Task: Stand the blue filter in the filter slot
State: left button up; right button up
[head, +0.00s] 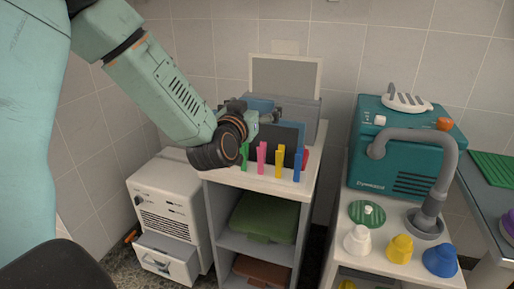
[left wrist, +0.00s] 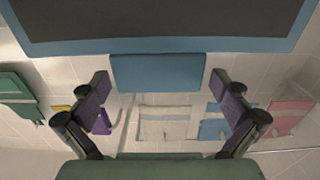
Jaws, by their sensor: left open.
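The blue filter, a dark panel with a blue frame, stands on the cabinet top behind coloured posts (head: 279,161). In the left wrist view its frame (left wrist: 160,45) and blue tab (left wrist: 157,72) are close. My left gripper (head: 270,115) is at the filter's upper left in the head view. In the left wrist view the open fingers (left wrist: 160,88) are on either side of the tab, with gaps. The fingertips are partly hidden in the head view. I cannot tell which opening is the filter slot. My right gripper is not in view.
A teal machine (head: 375,170) with a grey hose (head: 449,165) stands on the right bench with white, yellow and blue nozzles. A white cabinet (head: 165,205) stands at left. Folded green (head: 264,215) and brown towels lie on the shelves below. A grey panel with a pale frame (head: 285,78) stands behind.

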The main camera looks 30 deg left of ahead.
pick_arm(q)
jog(key=shift+w, duration=0.4)
jog(key=shift+s+r, duration=0.1)
jog(key=c, duration=1.6)
notch_tip(320, 180, up, 18)
jog(key=p, duration=0.7)
